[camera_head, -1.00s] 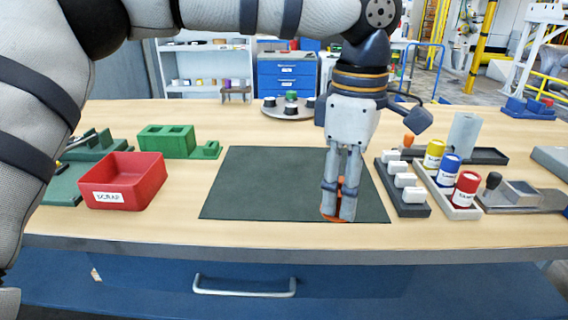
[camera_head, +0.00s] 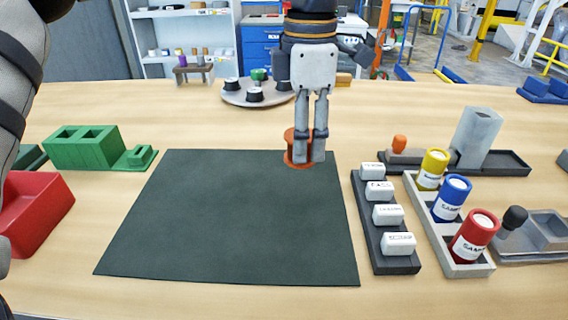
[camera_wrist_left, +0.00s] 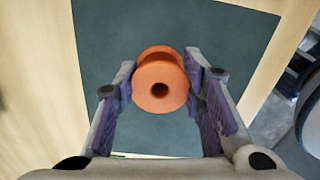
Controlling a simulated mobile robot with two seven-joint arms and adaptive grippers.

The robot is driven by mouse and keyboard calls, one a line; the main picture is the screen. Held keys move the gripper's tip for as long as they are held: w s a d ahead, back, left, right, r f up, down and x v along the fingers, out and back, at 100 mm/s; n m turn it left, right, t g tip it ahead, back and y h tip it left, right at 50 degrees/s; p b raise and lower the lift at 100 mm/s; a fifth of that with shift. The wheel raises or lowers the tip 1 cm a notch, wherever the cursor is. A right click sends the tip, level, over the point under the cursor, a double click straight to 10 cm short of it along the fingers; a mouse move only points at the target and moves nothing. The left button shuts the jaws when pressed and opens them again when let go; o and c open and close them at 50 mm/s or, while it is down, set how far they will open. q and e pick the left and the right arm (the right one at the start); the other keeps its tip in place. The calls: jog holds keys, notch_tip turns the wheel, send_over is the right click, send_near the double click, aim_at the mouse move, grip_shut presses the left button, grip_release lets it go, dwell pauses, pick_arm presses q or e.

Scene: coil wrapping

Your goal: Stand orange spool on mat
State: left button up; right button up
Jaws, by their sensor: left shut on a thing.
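The orange spool (camera_head: 292,147) is between the fingers of my left gripper (camera_head: 309,158), partly hidden behind them in the head view. The spool also shows in the left wrist view (camera_wrist_left: 160,84), with one round flange and its centre hole facing the camera and the other flange behind. My left gripper is shut on it, fingers pointing down. The dark green mat (camera_head: 225,220) lies flat on the table, and the spool is at its far edge, toward the right. I cannot tell whether the spool touches the mat. My right gripper is not in view.
A dark rack of white labelled blocks (camera_head: 387,262) and a grey tray of sample cylinders (camera_head: 477,268) stand right of the mat. A red bin (camera_head: 38,210) and green block (camera_head: 85,148) are at left. A round turntable (camera_head: 240,97) is behind. Most of the mat is bare.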

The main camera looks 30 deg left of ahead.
pick_arm(q)
jog(key=a+f, duration=0.1)
jog(key=f, duration=0.1)
jog(key=a+f, duration=0.1)
jog(key=f, duration=0.1)
jog(key=a+f, duration=0.1)
jog(key=f, duration=0.1)
jog(key=shift+w+f, duration=0.1)
jog(key=shift+w, duration=0.2)
jog(key=shift+f, duration=0.4)
jog(key=shift+r, duration=0.1)
jog(key=o, duration=1.2)
jog(key=shift+o, duration=0.2)
notch_tip(320, 180, up, 12)
jog(key=shift+w, duration=0.1)
